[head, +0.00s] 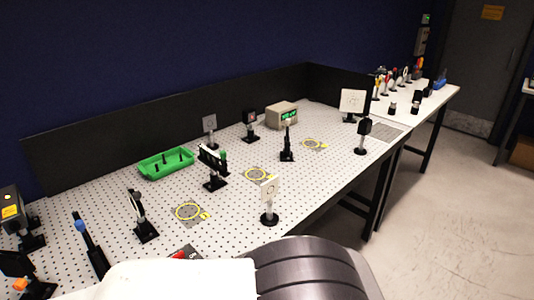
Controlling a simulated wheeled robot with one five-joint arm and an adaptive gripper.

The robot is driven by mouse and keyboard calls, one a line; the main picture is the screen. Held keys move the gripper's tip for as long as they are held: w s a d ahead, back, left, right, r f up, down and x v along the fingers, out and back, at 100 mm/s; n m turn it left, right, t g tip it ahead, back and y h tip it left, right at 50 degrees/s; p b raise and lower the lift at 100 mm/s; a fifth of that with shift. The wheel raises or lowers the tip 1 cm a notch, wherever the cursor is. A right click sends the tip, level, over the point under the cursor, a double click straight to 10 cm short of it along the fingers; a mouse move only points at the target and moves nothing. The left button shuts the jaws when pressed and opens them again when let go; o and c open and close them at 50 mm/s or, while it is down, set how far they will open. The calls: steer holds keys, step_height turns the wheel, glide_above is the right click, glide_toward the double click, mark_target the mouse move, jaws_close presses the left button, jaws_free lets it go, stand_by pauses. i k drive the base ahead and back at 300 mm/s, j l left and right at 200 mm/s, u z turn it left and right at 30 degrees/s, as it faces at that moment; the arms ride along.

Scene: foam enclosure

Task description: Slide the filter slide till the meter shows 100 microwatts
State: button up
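A beige meter box (281,116) with a lit green display stands at the back of the perforated optical table (130,207). Its digits are too small to read. A black, wide, flat holder on a post (213,162) near the table's middle looks like the filter slide, with a green part at its right end. I cannot tell how far its slide is pushed. My own white and dark grey arm parts fill the bottom middle, in front of the table's near edge. My gripper is not in view.
Several posted optics stand around, including a white card (353,101), a near post (269,203) and a black mount (145,228). Yellow ring marks (192,212) lie on the table. Open floor (440,200) is at right.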

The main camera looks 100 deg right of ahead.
mark_target(212, 158)
steer(key=z, duration=0.45)
steer(key=k+z, duration=0.1)
steer(key=z, duration=0.8)
steer(key=k+z, duration=0.15)
steer(key=z, duration=0.75)
steer(key=l+z, duration=0.1)
steer(key=z, duration=0.35)
steer(key=k, duration=0.05)
